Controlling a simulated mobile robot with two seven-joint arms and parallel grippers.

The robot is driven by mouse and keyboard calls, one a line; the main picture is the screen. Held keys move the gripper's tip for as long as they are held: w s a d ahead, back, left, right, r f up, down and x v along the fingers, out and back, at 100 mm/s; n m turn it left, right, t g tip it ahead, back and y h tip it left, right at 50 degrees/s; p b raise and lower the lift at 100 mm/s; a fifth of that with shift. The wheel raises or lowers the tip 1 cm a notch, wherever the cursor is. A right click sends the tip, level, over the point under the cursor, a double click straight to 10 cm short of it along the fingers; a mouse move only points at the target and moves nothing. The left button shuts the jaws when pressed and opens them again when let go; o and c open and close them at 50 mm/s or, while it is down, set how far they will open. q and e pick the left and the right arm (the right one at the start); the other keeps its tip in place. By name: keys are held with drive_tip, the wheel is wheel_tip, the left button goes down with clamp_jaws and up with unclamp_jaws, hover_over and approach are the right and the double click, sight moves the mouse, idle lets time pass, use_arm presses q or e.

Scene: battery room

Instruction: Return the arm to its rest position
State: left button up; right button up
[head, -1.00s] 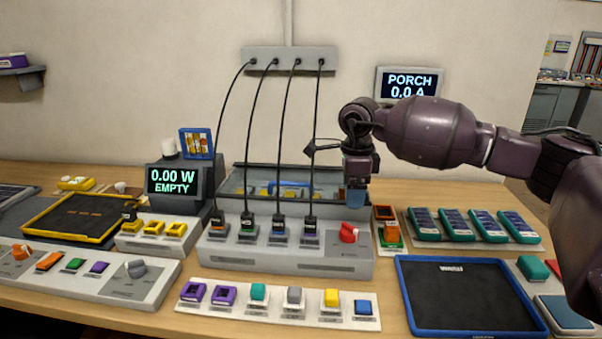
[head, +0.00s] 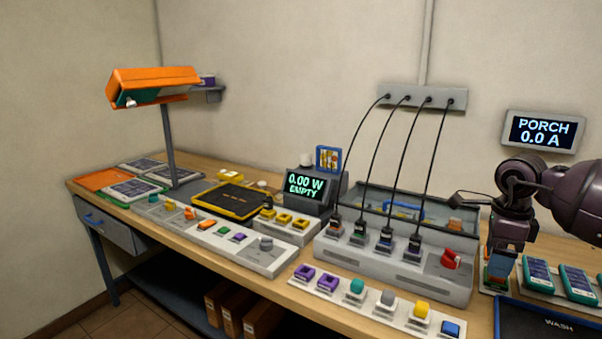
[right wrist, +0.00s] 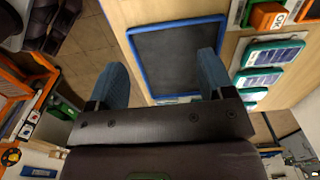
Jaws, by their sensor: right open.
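My right arm comes in from the right in the head view. Its gripper (head: 500,268) hangs pointing down at the right end of the grey charging station (head: 395,275), near its red knob (head: 450,258). In the right wrist view the two blue fingers of the gripper (right wrist: 162,78) are spread wide with nothing between them. A dark tray with a blue rim (right wrist: 137,62) lies beyond the fingers in that view. My left gripper is in neither view.
Teal-edged modules (head: 578,281) lie right of the gripper. A row of coloured blocks (head: 357,287) runs along the bench front. A wall screen (head: 543,131) reads PORCH 0.0 A. An orange lamp (head: 155,82) stands at left. The wall above the bench is mostly clear.

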drive_tip(key=s+a+f+y, duration=0.1)
drive_tip(key=a+f+y, duration=0.25)
drive_tip(key=a, duration=0.35)
drive_tip(key=s+a+f+y, duration=0.2)
drive_tip(key=a+f+y, duration=0.15)
drive_tip(key=a, duration=0.35)
drive_tip(key=s+a+r+m+t+y, duration=0.1)
drive_tip(key=s+a+m+t+y, duration=0.4)
drive_tip(key=a+m+t+y, duration=0.6)
drive_tip(key=s+d+f+m+t+h, duration=0.2)
drive_tip(key=s+d+f+m+h, duration=0.3)
drive_tip(key=m+h, duration=0.65)
drive_tip(key=s+d+f+m+t+h, duration=0.1)
drive_tip(key=s+d+f+m+h, duration=0.35)
drive_tip(key=m, duration=1.15)
drive_tip(key=s+d+f+m+g+h, duration=0.1)
drive_tip(key=s+d+f+m+g, duration=0.35)
drive_tip(key=s, duration=0.65)
drive_tip(key=s+d+f+m+g+h, duration=0.1)
drive_tip(key=s+f+m+g+h, duration=0.1)
drive_tip(key=s+f+m+g, duration=0.6)
drive_tip(key=w+f+n+t+y, duration=0.1)
drive_tip(key=w+f+n+t, duration=0.3)
drive_tip(key=t, duration=0.5)
drive_tip(key=shift+w+a+f, duration=0.4)
drive_tip(key=shift+w+f, duration=0.5)
drive_tip(key=shift+w, duration=0.15)
